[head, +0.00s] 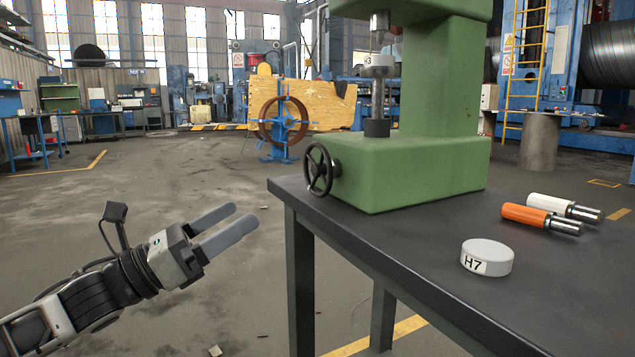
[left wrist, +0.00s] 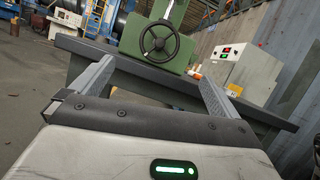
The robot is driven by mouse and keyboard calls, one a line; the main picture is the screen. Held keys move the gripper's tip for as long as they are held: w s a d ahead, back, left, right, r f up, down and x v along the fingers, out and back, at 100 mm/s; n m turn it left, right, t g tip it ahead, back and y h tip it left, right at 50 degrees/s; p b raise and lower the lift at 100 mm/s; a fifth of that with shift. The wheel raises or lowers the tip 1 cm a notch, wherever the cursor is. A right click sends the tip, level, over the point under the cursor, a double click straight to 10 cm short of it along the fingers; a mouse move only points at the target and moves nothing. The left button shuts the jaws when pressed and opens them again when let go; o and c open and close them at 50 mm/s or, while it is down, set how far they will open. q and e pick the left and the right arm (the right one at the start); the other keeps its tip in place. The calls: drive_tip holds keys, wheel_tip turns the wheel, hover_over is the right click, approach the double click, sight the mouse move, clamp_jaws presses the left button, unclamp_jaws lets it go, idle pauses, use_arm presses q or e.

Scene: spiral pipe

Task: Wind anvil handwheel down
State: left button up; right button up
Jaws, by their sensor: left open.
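Above the base, a dark anvil (head: 377,127) stands on top, with a disc marked H3 (head: 377,66) higher up under the upper tool. My left gripper (head: 235,225) is open and empty, left of the table and lower than the handwheel, clearly apart from it. My right gripper is not in view.
The dark table (head: 350,222) carries the press. A white disc marked H7 (head: 487,257), an orange-handled tool (head: 540,219) and a white-handled tool (head: 565,207) lie on its right part. The table's left edge lies between my gripper and the tabletop.

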sight(314, 166)
use_arm(q)
drive_tip(key=x, duration=1)
drive_tip(key=b+x, duration=0.1)
drive_tip(key=x, duration=0.5)
drive_tip(key=shift+s+a+r, duration=0.1)
drive_tip(key=shift+a+r, duration=0.05)
drive_tip(key=shift+r, duration=0.2)
drive_tip(key=c, duration=1)
